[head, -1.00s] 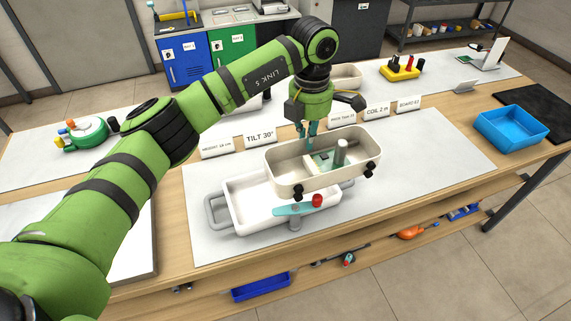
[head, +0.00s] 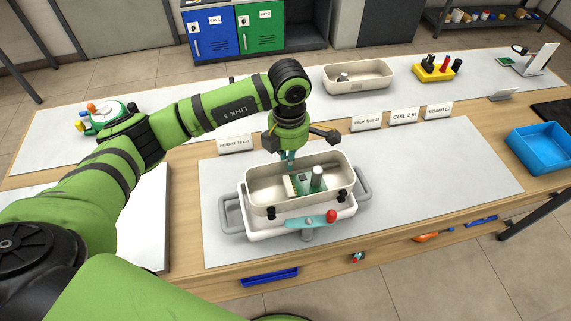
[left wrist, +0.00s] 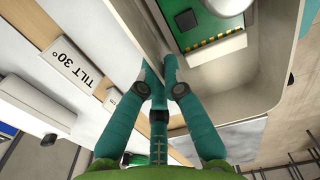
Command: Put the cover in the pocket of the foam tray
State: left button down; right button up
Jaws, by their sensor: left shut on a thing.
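A cream open housing (head: 262,203) with a green circuit board (head: 305,184) and a pale cylinder (head: 317,176) inside stands over a white cradle (head: 246,231) with grey side handles. I cannot tell whether it rests on the cradle. My left gripper (head: 287,163) points down at the housing's back wall. In the left wrist view, the teal fingers (left wrist: 158,85) are closed together at that wall (left wrist: 150,35). The cradle's front has a teal lever (head: 300,222) with a red knob (head: 331,216). I cannot identify a separate cover or a foam tray. My right gripper is out of view.
Another cream tray (head: 358,78) stands at the back with a small part in it. A blue bin (head: 543,150) is at the right. Several label cards, such as the COIL card (head: 404,117), stand behind the work mat (head: 440,180). The mat's right half is clear.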

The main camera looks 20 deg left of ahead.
aim_at(285, 172)
pick_arm(q)
jog(key=shift+s+a+f, duration=0.25)
jog(key=shift+s+f, duration=0.1)
jog(key=shift+s, duration=0.05)
notch_tip(285, 172, down, 3)
jog(key=shift+f+p, duration=0.2)
jog(key=shift+p, duration=0.6)
jog(key=shift+w+f, duration=0.1)
jog(key=shift+f, duration=0.1)
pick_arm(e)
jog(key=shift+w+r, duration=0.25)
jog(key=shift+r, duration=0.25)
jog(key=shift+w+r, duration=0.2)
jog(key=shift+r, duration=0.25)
pick_arm(q)
jog(key=shift+f, duration=0.1)
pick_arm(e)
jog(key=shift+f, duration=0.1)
pick_arm(q)
jog(key=shift+f+b, duration=0.15)
jog(key=shift+b, duration=0.15)
jog(key=c, duration=1.4)
grip_release()
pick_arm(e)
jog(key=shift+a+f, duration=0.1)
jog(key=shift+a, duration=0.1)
